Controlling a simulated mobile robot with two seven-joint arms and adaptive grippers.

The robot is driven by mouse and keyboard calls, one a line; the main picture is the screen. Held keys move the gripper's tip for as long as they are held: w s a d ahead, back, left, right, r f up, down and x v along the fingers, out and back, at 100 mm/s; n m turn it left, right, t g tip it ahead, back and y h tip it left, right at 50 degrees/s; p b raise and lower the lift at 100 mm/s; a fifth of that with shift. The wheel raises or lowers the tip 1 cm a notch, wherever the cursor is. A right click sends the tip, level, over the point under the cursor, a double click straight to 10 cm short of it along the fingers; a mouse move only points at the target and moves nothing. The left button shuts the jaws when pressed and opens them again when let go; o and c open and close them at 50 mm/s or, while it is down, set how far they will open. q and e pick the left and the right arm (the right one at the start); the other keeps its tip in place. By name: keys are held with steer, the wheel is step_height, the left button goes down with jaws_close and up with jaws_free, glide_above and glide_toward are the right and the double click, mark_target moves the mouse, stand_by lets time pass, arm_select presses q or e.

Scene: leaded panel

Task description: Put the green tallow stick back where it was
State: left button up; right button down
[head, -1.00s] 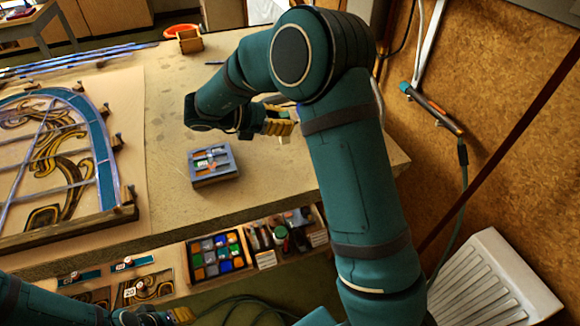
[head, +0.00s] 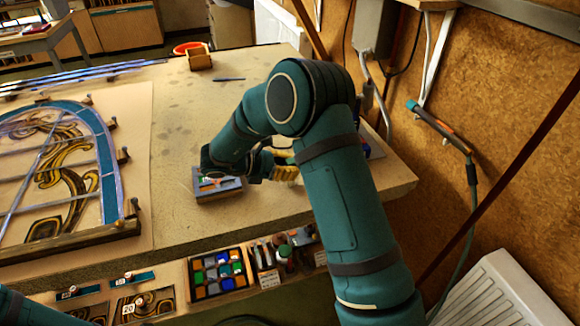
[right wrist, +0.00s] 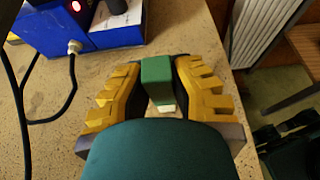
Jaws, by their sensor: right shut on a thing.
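My right gripper (head: 285,168) is over the right part of the bench, just right of a small grey-blue tray (head: 228,190). In the right wrist view, its yellow fingers (right wrist: 160,80) are shut on a green stick (right wrist: 156,70) with a pale lower end. The stick is mostly hidden in the head view. The tray holds small items with orange, green and white parts. My arm overlaps the tray's right side in the picture, and I cannot tell whether they touch. My left gripper is out of view.
The leaded panel (head: 110,165) lies on the left of the bench. A compartment box of coloured pieces (head: 247,283) sits below the front edge. A blue box with a red light and cables (right wrist: 78,42) stands near the right gripper.

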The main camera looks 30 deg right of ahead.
steer(key=shift+f, duration=0.15)
steer(key=c, duration=1)
jaws_free()
steer(key=shift+a+r, duration=0.1)
steer(key=shift+r, duration=0.15)
steer(key=p+v, duration=0.1)
steer(key=v, duration=1)
steer(key=shift+w+a, duration=0.15)
steer(key=shift+a, duration=0.25)
